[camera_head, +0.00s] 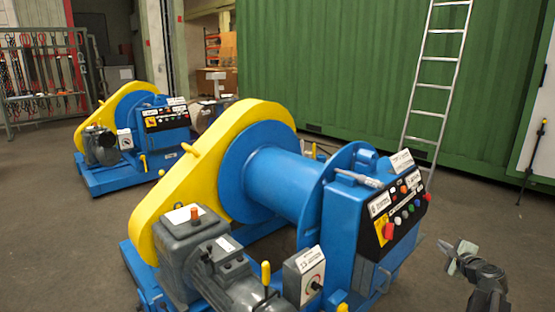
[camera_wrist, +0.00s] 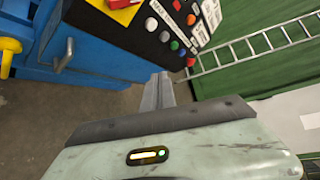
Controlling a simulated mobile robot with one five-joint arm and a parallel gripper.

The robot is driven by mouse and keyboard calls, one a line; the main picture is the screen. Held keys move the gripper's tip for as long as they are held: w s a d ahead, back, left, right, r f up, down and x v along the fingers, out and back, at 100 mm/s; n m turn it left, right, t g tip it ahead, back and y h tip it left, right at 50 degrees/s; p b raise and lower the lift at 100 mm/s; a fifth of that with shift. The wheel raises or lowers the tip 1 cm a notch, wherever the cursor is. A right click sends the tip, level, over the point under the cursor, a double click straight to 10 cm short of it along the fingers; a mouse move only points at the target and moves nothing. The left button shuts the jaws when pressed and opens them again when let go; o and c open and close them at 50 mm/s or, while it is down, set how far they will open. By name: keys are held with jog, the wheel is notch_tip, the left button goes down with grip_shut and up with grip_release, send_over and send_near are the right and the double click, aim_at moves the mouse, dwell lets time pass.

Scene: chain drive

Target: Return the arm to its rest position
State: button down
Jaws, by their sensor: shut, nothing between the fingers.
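My gripper (camera_head: 455,256) is at the lower right in the head view, beside the near winch and apart from it. Its fingers are shut and empty. In the wrist view the gripper (camera_wrist: 159,88) points toward the floor near the winch's control panel (camera_wrist: 170,25). The near blue and yellow winch (camera_head: 270,185) fills the middle of the head view. Its panel (camera_head: 400,212) carries several coloured buttons and faces my gripper's side. Only the end of my arm shows in the head view.
A second winch (camera_head: 130,135) stands at the back left. A ladder (camera_head: 435,85) leans on a green container (camera_head: 330,60) behind. A rack with chains (camera_head: 45,75) is far left. Bare floor (camera_head: 480,215) lies between my gripper and the container.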

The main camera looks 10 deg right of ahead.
jog(key=w+a+f+n+g+y, duration=0.2)
jog(key=a+f+n, duration=0.25)
jog(key=a, duration=0.75)
jog(key=w+a+f+n+g+y, duration=0.25)
jog(key=a+n, duration=0.25)
jog(key=a, duration=0.6)
jog(key=w+a+f+n+g+y, duration=0.1)
jog(key=a+f+n+g+y, duration=0.25)
jog(key=a, duration=0.85)
jog(key=s+a+f+n+g+h, duration=0.25)
jog(key=s+a+n, duration=0.35)
jog(key=a, duration=0.4)
jog(key=s+a+f+n+g+h, duration=0.2)
jog(key=s+a+f+n+g, duration=0.2)
jog(key=s+a+n, duration=0.4)
notch_tip(320, 180, up, 28)
jog(key=w+m+p, duration=0.2)
jog(key=p, duration=2.6)
jog(key=shift+a, duration=0.2)
jog(key=shift+w, duration=0.1)
